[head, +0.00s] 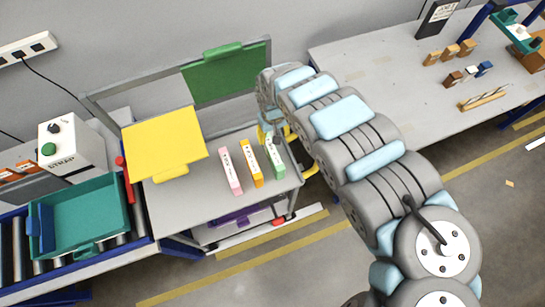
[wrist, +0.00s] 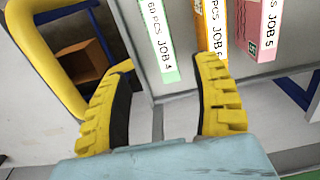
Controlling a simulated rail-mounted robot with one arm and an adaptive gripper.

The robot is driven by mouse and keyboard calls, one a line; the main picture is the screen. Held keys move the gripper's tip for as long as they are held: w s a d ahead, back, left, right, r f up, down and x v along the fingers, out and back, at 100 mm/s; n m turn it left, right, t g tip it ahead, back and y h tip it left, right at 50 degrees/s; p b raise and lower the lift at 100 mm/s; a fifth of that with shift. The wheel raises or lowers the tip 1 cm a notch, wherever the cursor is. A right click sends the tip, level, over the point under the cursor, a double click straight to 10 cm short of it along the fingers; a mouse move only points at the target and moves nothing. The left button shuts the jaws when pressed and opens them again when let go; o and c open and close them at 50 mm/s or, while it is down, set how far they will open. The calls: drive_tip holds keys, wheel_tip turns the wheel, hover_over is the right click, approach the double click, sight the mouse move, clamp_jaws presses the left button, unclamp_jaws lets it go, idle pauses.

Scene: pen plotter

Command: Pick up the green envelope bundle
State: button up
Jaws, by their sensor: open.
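The green envelope bundle (head: 277,168) stands on the grey table with a white label along its top, rightmost of three bundles. In the wrist view the green bundle (wrist: 159,42) shows its near end between and just beyond the fingertips. My gripper (wrist: 166,66) is open, with its yellow fingers spread and nothing held. In the head view my gripper (head: 277,133) is at the bundle's far end, partly hidden by my arm. I cannot tell the exact gap to the bundle.
An orange bundle (head: 251,165) and a pink bundle (head: 230,172) stand close to the left. A yellow panel (head: 163,140) and teal tray (head: 82,222) lie further left. A green board (head: 228,77) stands behind. A yellow loop (wrist: 40,45) is left of my fingers.

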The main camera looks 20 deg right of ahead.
sight(273, 151)
wheel_tip(273, 151, down, 3)
drive_tip(key=shift+a+b, duration=0.1)
drive_tip(key=shift+b, duration=0.3)
drive_tip(key=shift+f, duration=3.1)
drive_tip(key=shift+s+a+f+p, duration=0.15)
drive_tip(key=shift+f+p, duration=0.15)
drive_tip(key=shift+f, duration=2.6)
clamp_jaws()
